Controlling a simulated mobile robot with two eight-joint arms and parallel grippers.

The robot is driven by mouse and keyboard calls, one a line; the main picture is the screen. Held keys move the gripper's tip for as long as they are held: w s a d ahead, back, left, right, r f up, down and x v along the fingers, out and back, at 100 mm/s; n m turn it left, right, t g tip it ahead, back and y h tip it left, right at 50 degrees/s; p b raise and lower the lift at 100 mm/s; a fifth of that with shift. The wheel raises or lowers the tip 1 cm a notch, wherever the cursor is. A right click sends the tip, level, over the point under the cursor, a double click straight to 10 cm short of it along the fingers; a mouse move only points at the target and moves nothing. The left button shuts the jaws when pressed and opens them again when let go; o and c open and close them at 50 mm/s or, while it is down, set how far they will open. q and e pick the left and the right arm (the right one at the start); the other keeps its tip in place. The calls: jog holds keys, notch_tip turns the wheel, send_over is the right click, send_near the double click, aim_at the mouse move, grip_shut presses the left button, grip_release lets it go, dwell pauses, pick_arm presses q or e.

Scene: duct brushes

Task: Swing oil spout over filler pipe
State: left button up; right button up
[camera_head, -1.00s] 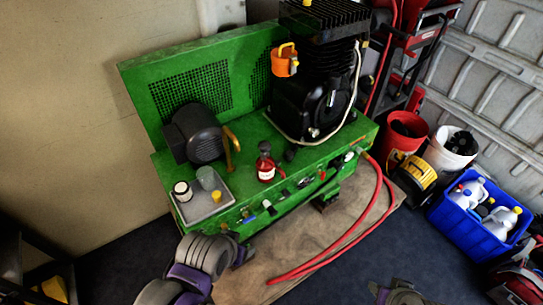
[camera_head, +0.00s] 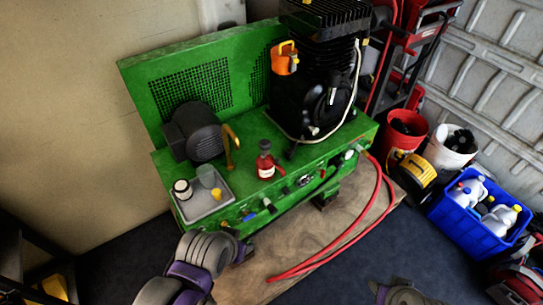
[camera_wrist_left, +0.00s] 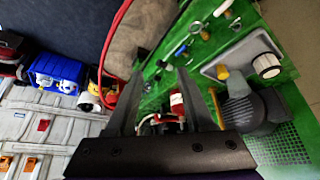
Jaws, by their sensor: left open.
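A gold curved spout (camera_head: 230,149) stands on the green machine deck beside the black motor. It also shows in the left wrist view (camera_wrist_left: 217,108), right of my gripper's right finger. A red bottle (camera_head: 265,163) with a pale label stands to the right of the spout. In the left wrist view, the red bottle (camera_wrist_left: 177,103) shows beyond and between the fingers. My left gripper (camera_wrist_left: 160,75) is open and empty, apart from the spout. In the head view, my left arm is low, in front of the machine. I cannot clearly pick out the filler pipe.
A grey tray (camera_head: 207,207) with small containers sits at the deck's left front. The compressor block (camera_head: 312,100) stands behind the bottle. A red hose (camera_head: 375,215) loops over the board in front. A blue crate (camera_head: 462,224) and buckets stand right.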

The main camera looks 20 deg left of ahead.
pick_arm(q)
jog(key=w+d+t+b, duration=0.1)
jog(key=w, duration=0.2)
jog(key=w+d+f+m+t+h+b, duration=0.1)
jog(key=w+d, duration=0.1)
jog(key=w+d+t+h+b, duration=0.1)
jog(key=w+b, duration=0.1)
jog(key=w, duration=0.1)
jog(key=shift+w+d+f+t, duration=0.2)
jog(key=shift+w+t, duration=0.1)
jog(key=shift+t, duration=0.1)
jog(key=shift+c, duration=0.8)
jog(key=n+t+y+b, duration=0.2)
jog(key=t+y+b, duration=0.2)
jog(key=t+b, duration=0.45)
send_near(273, 160)
notch_tip(273, 160, up, 2)
jog(key=d, duration=0.2)
jog(key=w+a, duration=0.1)
jog(key=w, duration=1)
jog(key=shift+a+p, duration=0.2)
jog(key=shift+p, duration=0.1)
jog(key=shift+w+r, duration=0.1)
grip_shut()
